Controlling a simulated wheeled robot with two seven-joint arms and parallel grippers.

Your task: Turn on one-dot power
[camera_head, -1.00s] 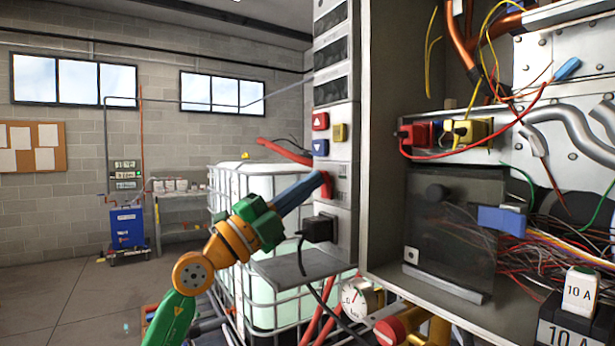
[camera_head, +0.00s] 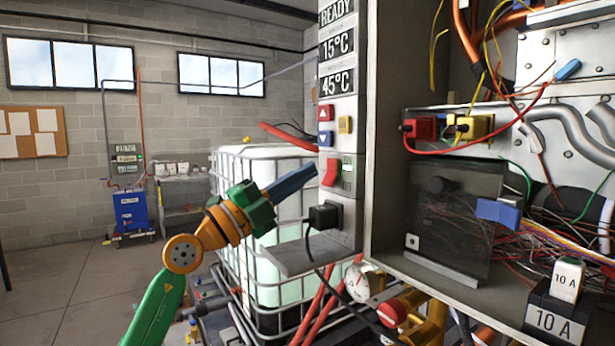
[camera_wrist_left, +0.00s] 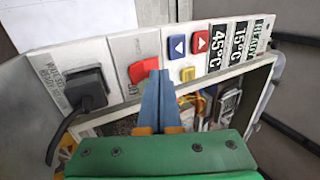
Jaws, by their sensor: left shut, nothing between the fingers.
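My right gripper is not in view.
A black plug (camera_head: 324,215) is in the socket below the switch. Red and blue arrow buttons (camera_head: 326,126) and a yellow button (camera_head: 345,125) are above. The open cabinet (camera_head: 391,130) with wires stands right. A caged white tank (camera_head: 262,165) stands behind.

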